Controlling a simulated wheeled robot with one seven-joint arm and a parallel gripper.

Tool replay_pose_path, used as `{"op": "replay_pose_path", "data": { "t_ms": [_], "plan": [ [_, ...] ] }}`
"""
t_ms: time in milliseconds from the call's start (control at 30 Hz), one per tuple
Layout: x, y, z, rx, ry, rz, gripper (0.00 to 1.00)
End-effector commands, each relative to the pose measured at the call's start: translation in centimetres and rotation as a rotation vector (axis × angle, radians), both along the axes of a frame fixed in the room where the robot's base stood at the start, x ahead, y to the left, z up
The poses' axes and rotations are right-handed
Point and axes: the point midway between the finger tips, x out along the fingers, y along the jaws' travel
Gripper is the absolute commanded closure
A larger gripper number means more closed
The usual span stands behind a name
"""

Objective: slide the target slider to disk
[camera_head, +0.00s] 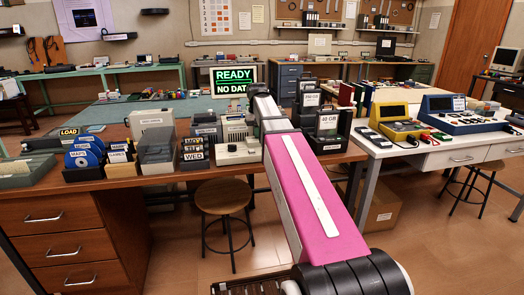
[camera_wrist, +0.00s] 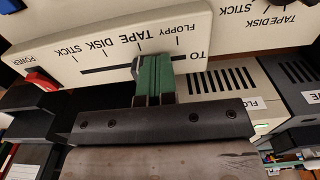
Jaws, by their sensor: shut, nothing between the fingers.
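In the wrist view, a cream panel (camera_wrist: 70,38) shows upside down, with a dark straight slot (camera_wrist: 105,67) and the labels FLOPPY, TAPE, DISK and STICK along it. The word TO is at the slot's right end. My gripper (camera_wrist: 152,62) is shut, its green fingertips at the panel's lower edge, over the slot near FLOPPY and TAPE. I cannot tell the slider's knob apart; the fingers may hide it. Whether the fingertips touch the panel is unclear. In the head view, my arm hides the gripper and part of the cream machine (camera_head: 233,153) on the wooden desk.
A red POWER switch (camera_wrist: 42,79) is at the panel's left. A second cream panel (camera_wrist: 265,30) with similar labels is at the upper right. Vented boxes (camera_wrist: 222,80) stand close by. A screen (camera_head: 234,80) reads READY, NO DATA. Disk holders (camera_head: 85,158) crowd the desk's left.

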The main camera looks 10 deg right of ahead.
Motion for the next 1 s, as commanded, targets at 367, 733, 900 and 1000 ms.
{"op": "replay_pose_path", "data": {
  "t_ms": [367,733,900,1000],
  "plan": [
    [0.0,-0.7,0.0,-0.001,0.000,-0.001,1.00],
    [0.0,-1.3,0.0,-0.001,0.000,-0.001,1.00],
    [0.0,-1.6,0.0,-0.001,0.000,-0.001,1.00],
    [0.0,-1.8,0.0,-0.001,0.000,-0.001,1.00]
  ]
}}
